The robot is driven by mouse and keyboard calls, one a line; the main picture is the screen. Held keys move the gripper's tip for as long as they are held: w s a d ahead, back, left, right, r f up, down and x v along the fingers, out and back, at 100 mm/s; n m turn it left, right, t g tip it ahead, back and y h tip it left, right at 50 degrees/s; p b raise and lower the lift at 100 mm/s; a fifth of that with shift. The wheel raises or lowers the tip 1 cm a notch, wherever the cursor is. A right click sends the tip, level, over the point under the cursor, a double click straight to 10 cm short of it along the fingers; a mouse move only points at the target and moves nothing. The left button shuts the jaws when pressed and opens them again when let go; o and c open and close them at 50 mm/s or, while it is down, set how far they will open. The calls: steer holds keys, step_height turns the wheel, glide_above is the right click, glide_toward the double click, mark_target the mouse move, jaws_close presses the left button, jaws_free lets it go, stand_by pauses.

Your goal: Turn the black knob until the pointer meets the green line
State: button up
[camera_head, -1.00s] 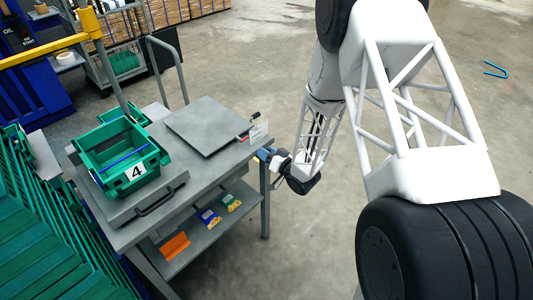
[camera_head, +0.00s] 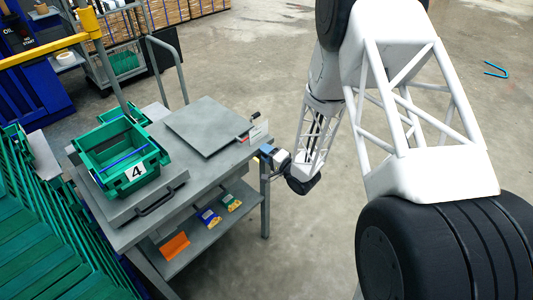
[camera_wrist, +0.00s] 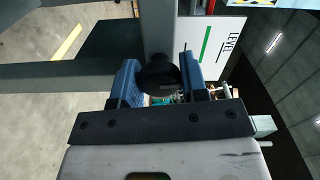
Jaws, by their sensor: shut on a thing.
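The black knob (camera_wrist: 158,76) sits at the table's side, in front of a grey post, in the wrist view. My gripper (camera_wrist: 158,70) has its two blue fingers on either side of the knob and is shut on it. To the right, a white label (camera_wrist: 222,42) reads LEVEL and carries a short green line (camera_wrist: 205,42). In the head view my gripper (camera_head: 268,152) is at the right edge of the grey table (camera_head: 232,160); the knob is hidden there.
A green crate marked 4 (camera_head: 134,172) stands on a grey platform on the table. The lower shelf (camera_head: 190,252) holds several small packets. Open floor lies right of the table.

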steer(key=shift+m, duration=0.7)
steer(key=o, duration=0.9)
steer(key=shift+s+d, duration=0.1)
steer(key=shift+v, duration=3.8)
steer(key=shift+r, duration=0.1)
